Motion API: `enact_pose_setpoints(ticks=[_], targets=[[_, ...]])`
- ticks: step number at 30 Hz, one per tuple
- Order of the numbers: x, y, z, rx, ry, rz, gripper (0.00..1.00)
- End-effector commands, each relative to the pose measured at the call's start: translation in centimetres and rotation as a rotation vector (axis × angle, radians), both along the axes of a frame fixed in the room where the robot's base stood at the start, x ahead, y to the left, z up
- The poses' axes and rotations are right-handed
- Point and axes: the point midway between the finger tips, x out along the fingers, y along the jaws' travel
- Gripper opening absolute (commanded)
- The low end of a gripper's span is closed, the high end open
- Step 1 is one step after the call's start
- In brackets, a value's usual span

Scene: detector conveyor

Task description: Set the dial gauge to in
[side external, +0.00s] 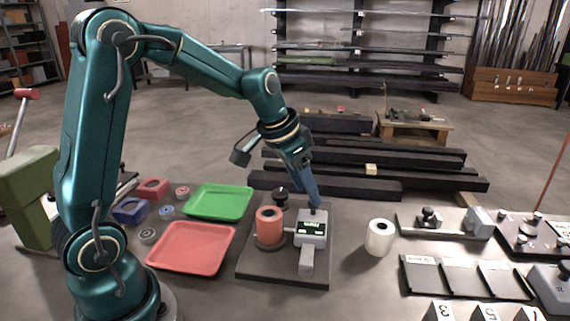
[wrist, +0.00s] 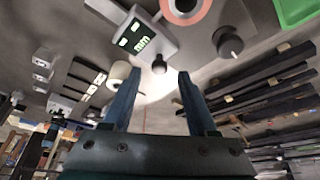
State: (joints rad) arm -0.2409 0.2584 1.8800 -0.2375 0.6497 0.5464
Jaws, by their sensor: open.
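The dial gauge (side external: 312,241) is a grey box with a lit green display, standing on a dark base plate (side external: 258,275). In the wrist view the gauge (wrist: 160,32) shows a display that appears to read "mm". A small black knob (wrist: 159,67) sticks out at its edge. My gripper (side external: 314,202) points down at the gauge's back edge, right by that knob. In the wrist view the two blue fingers of my gripper (wrist: 159,78) are apart, with the knob seen between their tips. I cannot tell whether either finger touches it.
An orange-red cylinder (side external: 268,226) stands left of the gauge, with a black knob (side external: 281,194) behind it. A white roll (side external: 380,237) stands to the right. Red (side external: 190,248) and green (side external: 220,203) trays lie left. Dark slotted holders (side external: 465,278) lie at the right.

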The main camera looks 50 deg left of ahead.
Motion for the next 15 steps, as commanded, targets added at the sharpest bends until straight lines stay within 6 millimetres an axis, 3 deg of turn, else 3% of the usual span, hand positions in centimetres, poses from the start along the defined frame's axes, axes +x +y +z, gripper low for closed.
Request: enact_pose_setpoints(ticks=[6, 15], targets=[[-0.9, 0.2, 2.3, 0.001, -0.003, 0.002, 0.58], [-1.0, 0.2, 2.5, 0.001, 0.000, 0.001, 0.58]])
